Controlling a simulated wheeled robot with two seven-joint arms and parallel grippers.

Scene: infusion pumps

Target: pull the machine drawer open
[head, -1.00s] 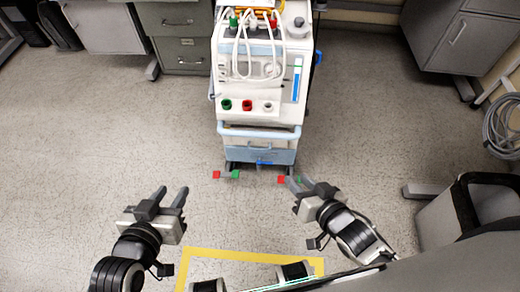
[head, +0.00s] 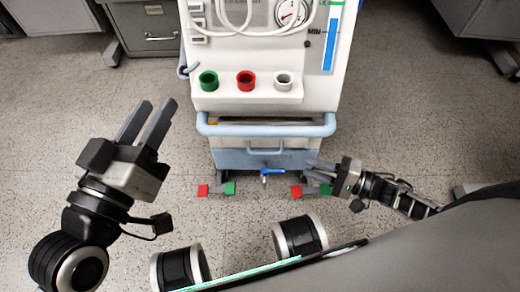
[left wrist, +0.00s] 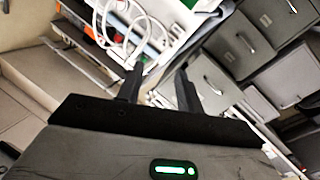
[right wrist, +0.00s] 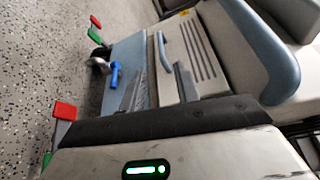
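The white machine (head: 265,95) stands in front of me. Its low drawer (head: 230,160) has a blue front and looks closed. The drawer's light blue handle (head: 265,149) also shows in the right wrist view (right wrist: 163,50). My right gripper (head: 312,167) is open and empty, just right of the handle and apart from it. In the right wrist view, the handle's near end lies ahead, between the directions of the two fingers (right wrist: 159,70). My left gripper (head: 153,108) is open and empty, left of the machine, with its fingers pointing forward (left wrist: 160,70).
A pale blue push bar (head: 265,129) juts out above the drawer. A blue lever (head: 272,172) and red and green pedals (head: 203,190) sit low at the base. Grey cabinets (head: 145,25) stand behind. The floor (head: 100,90) beside the machine is clear.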

